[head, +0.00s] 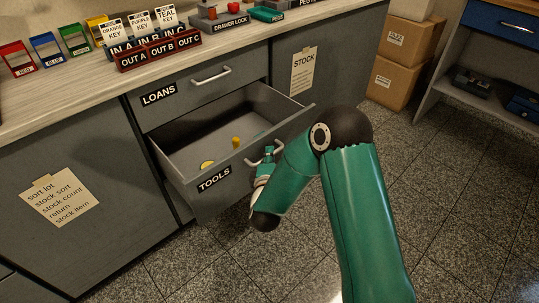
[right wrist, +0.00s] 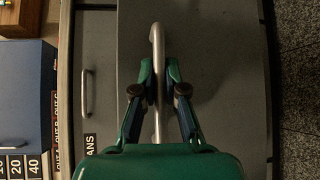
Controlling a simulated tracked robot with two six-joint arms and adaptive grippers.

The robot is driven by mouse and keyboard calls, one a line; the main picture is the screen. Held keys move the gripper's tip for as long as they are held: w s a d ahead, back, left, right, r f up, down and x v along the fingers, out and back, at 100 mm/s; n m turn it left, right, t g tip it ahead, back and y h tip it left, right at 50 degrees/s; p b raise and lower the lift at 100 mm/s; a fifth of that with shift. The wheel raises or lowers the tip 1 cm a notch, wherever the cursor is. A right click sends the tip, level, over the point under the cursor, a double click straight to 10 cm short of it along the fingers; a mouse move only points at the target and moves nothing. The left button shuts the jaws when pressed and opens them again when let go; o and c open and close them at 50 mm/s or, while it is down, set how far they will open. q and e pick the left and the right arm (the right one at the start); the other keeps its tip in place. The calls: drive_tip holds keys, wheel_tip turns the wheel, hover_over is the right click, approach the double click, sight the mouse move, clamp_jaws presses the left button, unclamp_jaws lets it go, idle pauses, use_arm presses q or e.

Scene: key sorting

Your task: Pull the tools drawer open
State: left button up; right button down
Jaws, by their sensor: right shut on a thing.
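The tools drawer (head: 222,178), grey with a TOOLS label, stands open below the LOANS drawer (head: 205,82) in the head view. A yellow round thing and a small yellow upright thing lie inside it. My right gripper (head: 268,158) is at the drawer's front. In the right wrist view my right gripper (right wrist: 159,88) is shut on the metal bar handle (right wrist: 156,40), one finger on each side. My left gripper is not in view.
The counter above holds coloured key frames, key cards, red OUT trays (head: 160,52) and a drawer lock box (head: 215,20). Cardboard boxes (head: 397,60) stand at the back right by a shelf with a blue drawer (head: 502,18). The tiled floor in front of the cabinet is clear.

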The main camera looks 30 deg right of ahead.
drive_tip(key=shift+f, duration=0.25)
drive_tip(key=c, duration=1.2)
unclamp_jaws()
drive_tip(key=shift+r, duration=0.1)
drive_tip(key=shift+a, duration=0.1)
drive_tip(key=v, duration=1.1)
drive_tip(key=shift+s+a, duration=0.2)
drive_tip(key=shift+s, duration=0.2)
